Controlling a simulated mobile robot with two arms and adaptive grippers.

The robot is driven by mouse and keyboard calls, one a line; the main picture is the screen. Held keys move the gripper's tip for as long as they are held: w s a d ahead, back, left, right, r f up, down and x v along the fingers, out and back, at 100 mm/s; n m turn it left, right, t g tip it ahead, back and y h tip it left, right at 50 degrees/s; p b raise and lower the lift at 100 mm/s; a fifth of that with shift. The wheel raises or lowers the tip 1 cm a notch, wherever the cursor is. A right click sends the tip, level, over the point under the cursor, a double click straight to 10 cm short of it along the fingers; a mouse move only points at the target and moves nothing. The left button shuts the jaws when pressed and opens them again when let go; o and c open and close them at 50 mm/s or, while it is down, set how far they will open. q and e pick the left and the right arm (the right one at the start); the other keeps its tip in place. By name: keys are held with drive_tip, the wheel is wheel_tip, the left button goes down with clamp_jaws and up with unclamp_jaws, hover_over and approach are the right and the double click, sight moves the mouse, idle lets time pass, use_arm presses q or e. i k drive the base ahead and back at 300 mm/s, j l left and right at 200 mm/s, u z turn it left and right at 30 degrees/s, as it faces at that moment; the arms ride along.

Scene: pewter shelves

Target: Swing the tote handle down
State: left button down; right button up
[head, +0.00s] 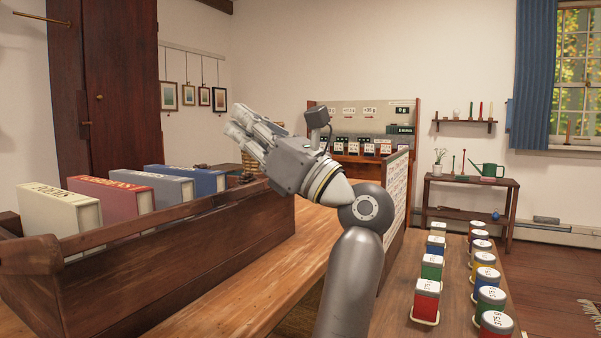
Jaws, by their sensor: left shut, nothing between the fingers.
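The tote is a dark wooden box (190,245) at the left of the head view. It stands on a wooden table and holds a row of upright books. A rounded wooden piece (30,256) shows at its near left corner; I cannot tell whether it is part of the handle. No clear handle bar can be made out, and part of the tote's far right end is behind my gripper. My left gripper (238,122) is shut and empty. Its fingers point up and left, above the tote's far right end, seemingly apart from it.
The books are cream (60,222), red (112,205), grey (155,188) and blue (190,180). A panelled stand (397,190) rises right of my arm. Coloured jars (425,300) stand in rows at the lower right. The tabletop (225,300) before the tote is clear.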

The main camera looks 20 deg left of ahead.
sight(44, 254)
drive_tip(key=k, duration=1)
